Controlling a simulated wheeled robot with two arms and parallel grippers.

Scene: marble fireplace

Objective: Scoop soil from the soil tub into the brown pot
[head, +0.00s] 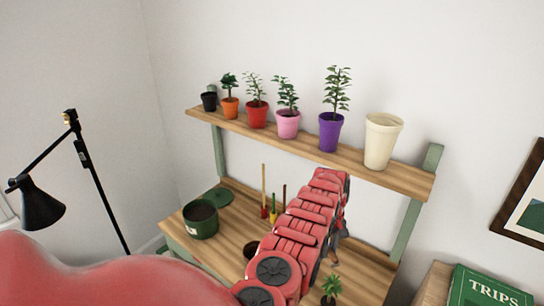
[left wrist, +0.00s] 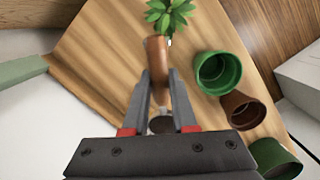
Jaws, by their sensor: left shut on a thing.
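The dark green soil tub (head: 200,219), holding dark soil, stands on the left of the wooden bench in the head view. A brown pot (head: 250,249) stands right of it, partly hidden by my left arm. In the left wrist view my left gripper (left wrist: 159,78) is shut on a tool with a brown handle (left wrist: 156,52) and a grey metal part (left wrist: 161,123), seemingly the scoop. No soil is discernible on the metal part. My right gripper is not in view.
In the left wrist view, green pots (left wrist: 217,72) and (left wrist: 275,157) flank the brown pot; which is the tub is unclear. A small plant (head: 331,286) stands at the bench's front. Several potted plants line the shelf (head: 350,160). A black lamp (head: 42,205) stands left.

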